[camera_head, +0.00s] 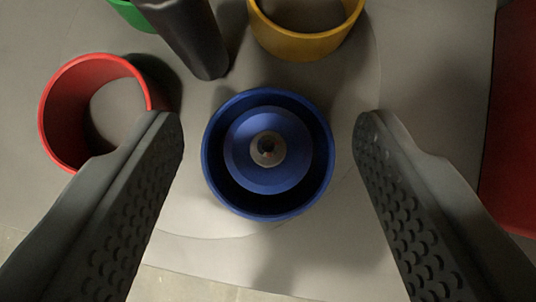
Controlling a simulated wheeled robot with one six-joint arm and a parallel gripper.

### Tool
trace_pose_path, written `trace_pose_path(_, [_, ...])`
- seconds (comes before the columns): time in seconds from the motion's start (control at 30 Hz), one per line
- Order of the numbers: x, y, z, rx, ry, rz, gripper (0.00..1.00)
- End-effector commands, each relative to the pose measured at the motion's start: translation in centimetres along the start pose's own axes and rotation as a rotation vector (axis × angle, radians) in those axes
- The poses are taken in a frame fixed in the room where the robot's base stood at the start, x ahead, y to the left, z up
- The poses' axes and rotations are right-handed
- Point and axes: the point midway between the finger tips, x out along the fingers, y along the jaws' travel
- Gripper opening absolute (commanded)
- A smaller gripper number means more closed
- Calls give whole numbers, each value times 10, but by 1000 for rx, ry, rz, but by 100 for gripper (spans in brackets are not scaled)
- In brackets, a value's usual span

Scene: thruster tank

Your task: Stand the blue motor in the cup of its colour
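The blue motor (268,149) stands upright inside the blue cup (211,176), seen from above with its grey hub and dark centre facing me. A dark ring of space shows between the motor and the cup's wall. My gripper (268,122) is open and empty, with one ridged finger to the left of the cup and one to the right. Neither finger touches the cup or the motor.
A red cup (52,100) stands at the left, close to my left finger. A yellow cup (305,45) is at the top and a green one (131,13) is at the top left. A dark post (190,38) stands between them. A red surface (512,120) edges the right.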

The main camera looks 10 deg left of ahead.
Motion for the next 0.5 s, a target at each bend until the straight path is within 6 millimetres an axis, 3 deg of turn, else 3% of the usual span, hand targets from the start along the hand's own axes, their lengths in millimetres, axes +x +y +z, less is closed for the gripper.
trace_pose_path(0.27, [-6,0,0,0,0,0,57])
trace_pose_path(0.5, [-39,0,-1,0,2,0,57])
